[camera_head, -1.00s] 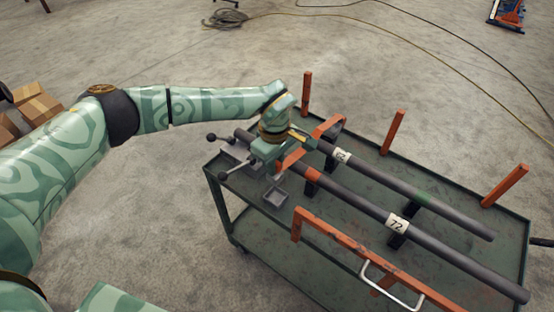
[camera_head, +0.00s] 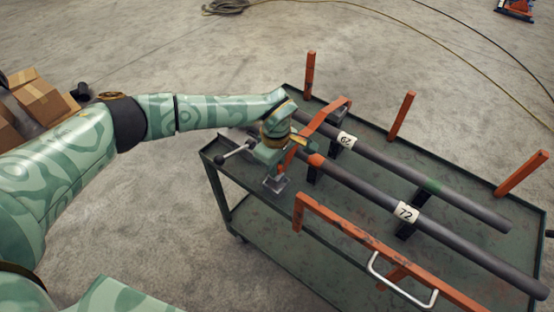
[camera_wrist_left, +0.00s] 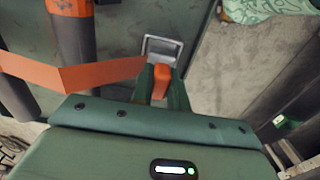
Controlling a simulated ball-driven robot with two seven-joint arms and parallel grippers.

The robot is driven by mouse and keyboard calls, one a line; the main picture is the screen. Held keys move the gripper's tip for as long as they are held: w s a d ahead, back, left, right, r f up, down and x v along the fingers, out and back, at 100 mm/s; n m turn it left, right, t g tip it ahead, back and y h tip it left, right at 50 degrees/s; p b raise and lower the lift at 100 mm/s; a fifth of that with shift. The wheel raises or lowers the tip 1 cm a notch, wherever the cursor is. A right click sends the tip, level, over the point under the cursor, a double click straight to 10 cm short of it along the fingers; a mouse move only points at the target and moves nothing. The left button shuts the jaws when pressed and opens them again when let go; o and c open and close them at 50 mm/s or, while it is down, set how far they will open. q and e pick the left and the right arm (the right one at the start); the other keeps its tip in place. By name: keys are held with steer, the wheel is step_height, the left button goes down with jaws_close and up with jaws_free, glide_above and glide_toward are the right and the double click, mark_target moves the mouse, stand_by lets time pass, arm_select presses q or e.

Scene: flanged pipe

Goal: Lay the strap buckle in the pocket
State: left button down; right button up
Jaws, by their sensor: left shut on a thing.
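The orange strap (camera_head: 326,118) loops over the two dark pipes near their left ends. My left gripper (camera_wrist_left: 161,88) is shut on its orange buckle end (camera_wrist_left: 161,76), which shows between the fingers in the left wrist view. In the head view my left gripper (camera_head: 268,160) hides most of the buckle. The pocket, a small grey square tray (camera_head: 276,184), is just in front of and below the fingertips. It also shows in the left wrist view (camera_wrist_left: 176,46), just beyond the fingertips. I cannot tell whether the buckle touches it. My right gripper is out of view.
The pipes carry tags 62 (camera_head: 347,140) and 72 (camera_head: 406,213) and lie on the green cart (camera_head: 265,235). Orange posts (camera_head: 401,116) stand along its far side, and an orange rail (camera_head: 350,232) runs along the near side. A lever clamp (camera_head: 236,150) is beside the gripper.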

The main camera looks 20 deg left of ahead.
arm_select(q)
steer(key=shift+f, duration=0.8)
steer(key=shift+f+b, duration=0.35)
steer(key=shift+f, duration=0.25)
steer(key=c, duration=1.3)
jaws_free()
steer(key=shift+r, duration=0.15)
step_height(320, 180, up, 16)
steer(key=p, duration=0.4)
